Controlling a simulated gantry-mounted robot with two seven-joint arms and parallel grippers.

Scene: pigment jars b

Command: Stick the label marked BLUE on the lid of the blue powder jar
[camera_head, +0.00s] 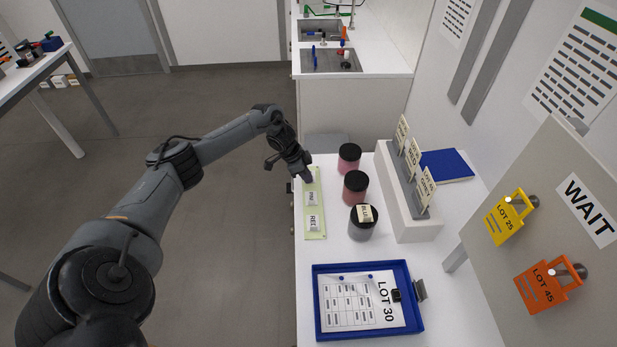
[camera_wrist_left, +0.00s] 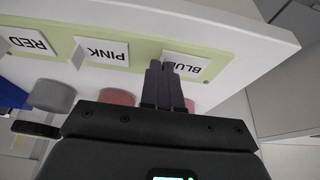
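The light green label strip (camera_head: 314,234) lies along the bench's left edge with white labels PINK (camera_head: 311,198) and RED (camera_head: 313,223). The BLUE label (camera_wrist_left: 197,66) is on the strip in the wrist view, partly hidden by my left gripper (camera_wrist_left: 160,64). In the head view my left gripper (camera_head: 307,178) is over the strip's far end. Its fingers look close together; I cannot tell whether they touch the label. A black-lidded jar of greyish powder (camera_head: 361,232) stands nearest, with a cream tag (camera_head: 365,213) on its lid, its text unclear. My right gripper is not in view.
A reddish jar (camera_head: 355,190) and a pink jar (camera_head: 348,162) stand behind the greyish one. A grey rack (camera_head: 407,217) with upright cards is to their right. A blue tray (camera_head: 318,304) with a LOT 30 sheet is in front. A board with hanging tags stands right.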

